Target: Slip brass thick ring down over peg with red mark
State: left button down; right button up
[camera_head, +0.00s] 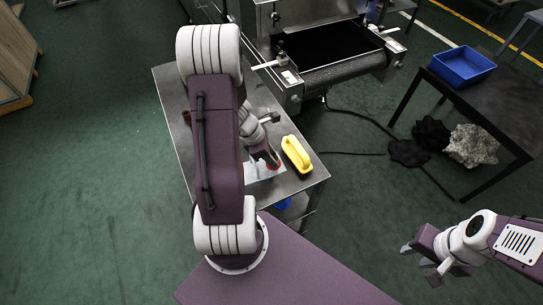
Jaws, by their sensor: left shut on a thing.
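My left arm reaches down over the metal table (300,178). My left gripper (272,160) is low over a pale plate (262,174) near the table's front right corner. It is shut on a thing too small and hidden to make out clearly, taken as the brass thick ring. A red patch (274,166) shows right at the fingertips; the peg itself cannot be told apart there. My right gripper (424,262) is open and empty, out over the floor at the lower right.
A yellow-handled tool (296,153) lies close to the right of my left gripper. The dryer's conveyor (340,74) stands behind the table. A dark table at the right bears a blue bin (463,66); dark and pale cloth heaps (472,146) lie near it.

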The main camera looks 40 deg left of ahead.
pick_arm(q)
jog(key=shift+f, duration=0.15)
jog(key=c, duration=1)
grip_release()
jog(key=p+v, duration=0.4)
jog(key=v, duration=0.5)
jog(key=shift+d, duration=0.1)
